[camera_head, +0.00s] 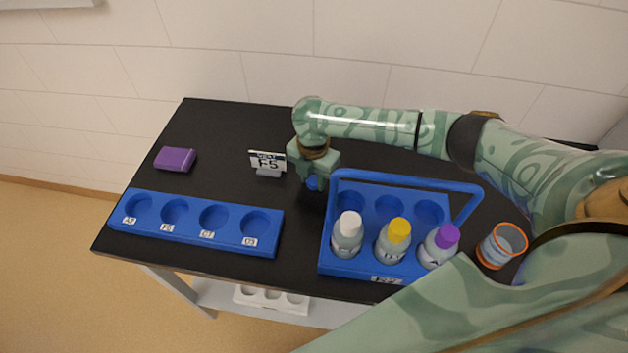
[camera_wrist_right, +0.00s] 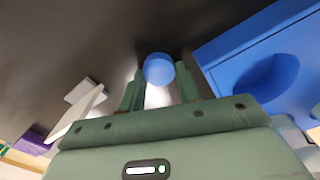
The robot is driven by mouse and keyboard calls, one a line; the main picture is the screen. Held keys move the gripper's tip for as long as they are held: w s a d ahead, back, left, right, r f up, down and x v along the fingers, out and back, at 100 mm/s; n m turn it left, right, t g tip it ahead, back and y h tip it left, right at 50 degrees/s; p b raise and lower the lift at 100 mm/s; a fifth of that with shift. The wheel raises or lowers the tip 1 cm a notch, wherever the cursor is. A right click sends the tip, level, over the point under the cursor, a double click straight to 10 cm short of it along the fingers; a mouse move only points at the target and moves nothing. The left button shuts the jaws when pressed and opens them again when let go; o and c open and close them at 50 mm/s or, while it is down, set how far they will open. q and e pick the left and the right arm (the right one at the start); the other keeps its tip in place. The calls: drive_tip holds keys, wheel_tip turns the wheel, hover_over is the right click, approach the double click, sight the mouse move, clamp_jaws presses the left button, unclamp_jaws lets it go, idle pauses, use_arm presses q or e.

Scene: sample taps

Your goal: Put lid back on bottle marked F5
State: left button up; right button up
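My right gripper (camera_head: 314,180) points down over the black table, left of the blue carrier (camera_head: 342,266). A round blue lid (camera_head: 313,185) is between its fingertips. In the right wrist view the blue lid (camera_wrist_right: 158,69) touches or nearly touches both fingers, with dark table beyond. In the carrier's front row stand three upright grey bottles: one with a white top (camera_head: 347,234), one with a yellow top (camera_head: 393,240), one with a purple top (camera_head: 439,245). A small sign (camera_head: 267,162) reads F5. My left gripper is not in view.
A blue rack (camera_head: 190,227) with empty round holes and small labels, one seemingly F5, lies front left. A purple block (camera_head: 175,159) is back left. An orange-rimmed cup (camera_head: 502,246) stands right of the carrier. The carrier's handle arches above its empty back holes.

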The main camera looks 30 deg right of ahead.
sight(313, 181)
drive_tip(key=shift+c, duration=1.1)
wheel_tip(313, 181, up, 10)
drive_tip(key=p, duration=0.4)
